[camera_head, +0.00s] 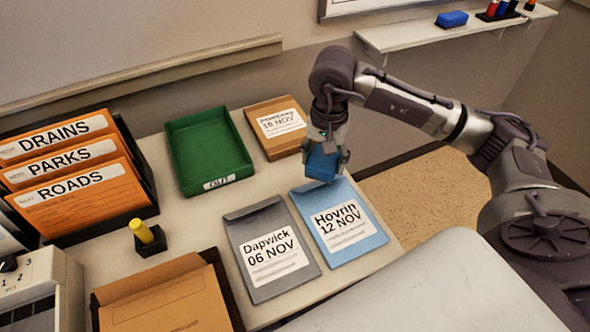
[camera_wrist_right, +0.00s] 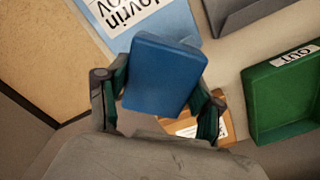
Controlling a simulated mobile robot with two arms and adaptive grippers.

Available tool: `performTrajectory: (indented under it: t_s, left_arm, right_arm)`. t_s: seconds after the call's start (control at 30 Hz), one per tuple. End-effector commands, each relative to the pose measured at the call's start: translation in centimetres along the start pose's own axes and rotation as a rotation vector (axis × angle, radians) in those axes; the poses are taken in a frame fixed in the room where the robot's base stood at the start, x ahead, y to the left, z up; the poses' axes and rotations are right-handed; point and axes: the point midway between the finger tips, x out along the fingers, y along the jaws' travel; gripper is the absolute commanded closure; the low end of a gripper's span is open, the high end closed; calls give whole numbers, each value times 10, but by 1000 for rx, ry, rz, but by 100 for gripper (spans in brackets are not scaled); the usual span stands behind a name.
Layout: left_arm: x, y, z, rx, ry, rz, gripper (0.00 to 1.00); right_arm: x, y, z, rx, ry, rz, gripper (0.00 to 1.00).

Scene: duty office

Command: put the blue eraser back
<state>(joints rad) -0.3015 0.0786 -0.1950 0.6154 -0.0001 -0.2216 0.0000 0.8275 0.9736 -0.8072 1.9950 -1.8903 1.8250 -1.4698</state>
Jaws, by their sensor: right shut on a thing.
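My right gripper (camera_head: 325,160) is shut on a blue eraser (camera_head: 321,165), a plain blue block. It holds the eraser over the desk at the far edge of the blue Hovrin envelope (camera_head: 352,240). In the right wrist view the eraser (camera_wrist_right: 165,75) sits between the two fingers of my right gripper (camera_wrist_right: 162,95). Whether it touches the envelope is hard to tell. Another blue block (camera_head: 452,19), rounded and eraser-like, lies on the white wall shelf (camera_head: 430,35) at the top right. My left gripper is not in view.
A green OUT tray (camera_head: 182,190) and an orange envelope (camera_head: 277,150) are at the back of the desk. A grey Dapwick envelope (camera_head: 243,222) lies left of the blue one. Folders (camera_head: 75,195) and a yellow-topped stamp (camera_head: 143,232) stand left. Several markers (camera_head: 490,10) stand on the shelf.

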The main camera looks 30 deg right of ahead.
Motion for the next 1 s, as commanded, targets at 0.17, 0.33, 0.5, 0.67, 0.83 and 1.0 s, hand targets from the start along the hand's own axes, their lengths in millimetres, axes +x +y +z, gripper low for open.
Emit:
performTrajectory:
  t_s: [0.17, 0.33, 0.5, 0.67, 0.83, 1.0]
  left_arm:
    - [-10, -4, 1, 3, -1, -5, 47]
    - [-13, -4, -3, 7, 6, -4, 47]
    - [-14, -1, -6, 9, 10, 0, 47]
    - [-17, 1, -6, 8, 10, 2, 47]
    - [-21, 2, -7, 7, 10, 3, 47]
    - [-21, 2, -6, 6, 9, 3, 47]
  right_arm:
    - [23, -40, -17, -1, -5, 0, 67]
    - [44, -69, -32, -3, -3, 0, 67]
    - [53, -82, -39, -4, 0, 0, 67]
    - [66, -82, -39, -4, -2, 3, 67]
    - [91, -82, -38, -4, -3, 2, 67]
    - [94, -82, -40, -5, 2, 0, 67]
